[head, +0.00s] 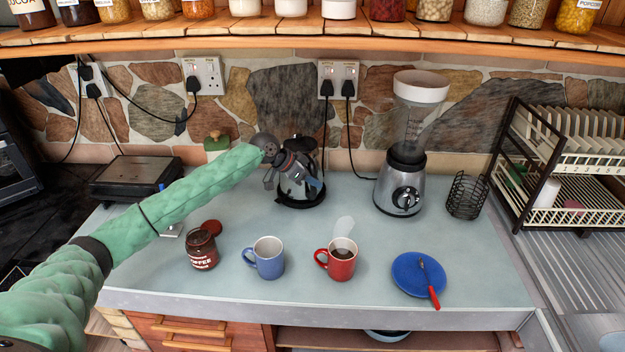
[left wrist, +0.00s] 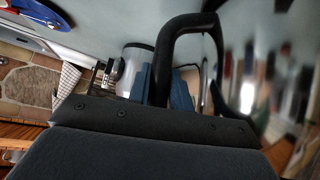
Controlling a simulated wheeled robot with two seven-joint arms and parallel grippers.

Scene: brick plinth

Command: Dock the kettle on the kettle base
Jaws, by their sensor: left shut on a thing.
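The kettle (head: 292,190) is a shiny silver kettle with a black lid and handle, upright at the back middle of the counter. The black kettle base (head: 301,203) shows directly under it; I cannot tell whether the kettle is fully seated or slightly above. My left gripper (head: 300,177) is in front of the kettle and shut on its handle, covering part of the body. In the left wrist view, the black handle (left wrist: 187,27) passes between my blue-grey fingers, and the mirror-like kettle body (left wrist: 255,75) fills the right side. My right gripper is not in view.
A blender (head: 402,180) and a wire holder (head: 466,195) stand to the right. A coffee jar (head: 203,252), blue mug (head: 267,260), red mug (head: 340,262) and blue plate (head: 408,281) line the front. A black grill (head: 133,177) is at left. Cords hang behind the kettle.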

